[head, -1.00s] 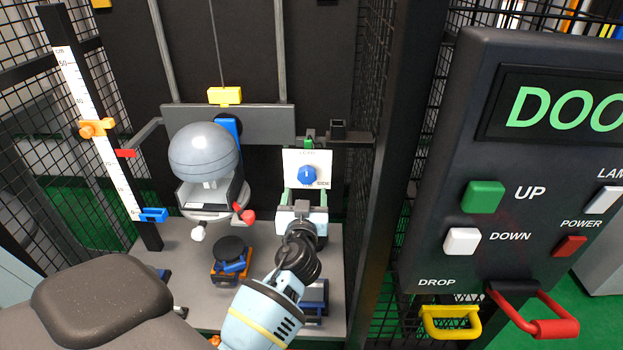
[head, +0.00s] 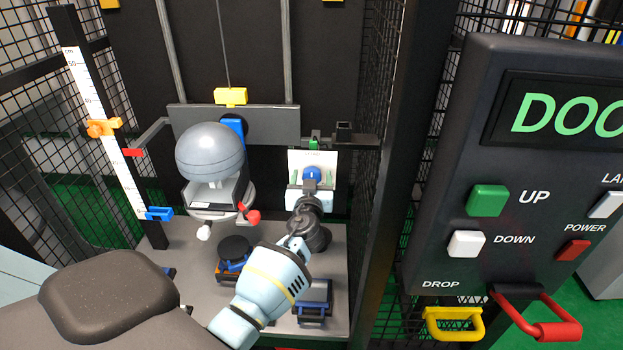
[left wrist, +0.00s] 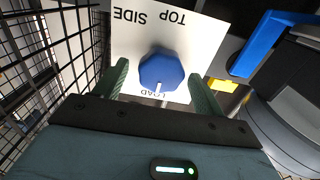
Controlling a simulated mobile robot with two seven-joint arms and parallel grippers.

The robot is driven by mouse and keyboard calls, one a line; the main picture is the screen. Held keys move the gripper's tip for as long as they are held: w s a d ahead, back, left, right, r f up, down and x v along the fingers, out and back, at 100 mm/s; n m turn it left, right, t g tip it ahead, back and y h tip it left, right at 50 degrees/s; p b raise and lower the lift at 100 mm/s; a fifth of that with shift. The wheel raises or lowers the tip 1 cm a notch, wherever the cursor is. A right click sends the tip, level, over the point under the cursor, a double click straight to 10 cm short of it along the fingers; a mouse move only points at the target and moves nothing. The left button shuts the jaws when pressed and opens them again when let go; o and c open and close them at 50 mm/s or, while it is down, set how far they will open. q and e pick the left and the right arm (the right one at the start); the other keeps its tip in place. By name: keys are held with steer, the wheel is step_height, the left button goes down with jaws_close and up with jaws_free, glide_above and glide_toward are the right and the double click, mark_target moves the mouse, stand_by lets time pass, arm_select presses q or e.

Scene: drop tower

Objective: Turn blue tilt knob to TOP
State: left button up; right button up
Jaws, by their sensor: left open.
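The blue tilt knob (head: 312,174) sits on a white panel (head: 325,158) inside the tower. In the left wrist view the knob (left wrist: 161,70) carries a white pointer line, which points to the upside-down word LOAD. TOP and SIDE are printed on the panel's far side in that view. My left gripper (left wrist: 162,82) is open, with one green finger on each side of the knob. Finger contact with the knob cannot be told. In the head view the left gripper (head: 312,178) is in front of the panel and hides its lower part. My right gripper is not in view.
A grey helmet (head: 209,151) on a carriage stands left of the panel, with a red-tipped lever (head: 251,216) between. A dark post and mesh are close on the right. A ruler post (head: 103,125) stands at the left.

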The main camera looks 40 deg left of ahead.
arm_select(q)
steer(key=c, duration=1)
steer(key=shift+o, duration=0.2)
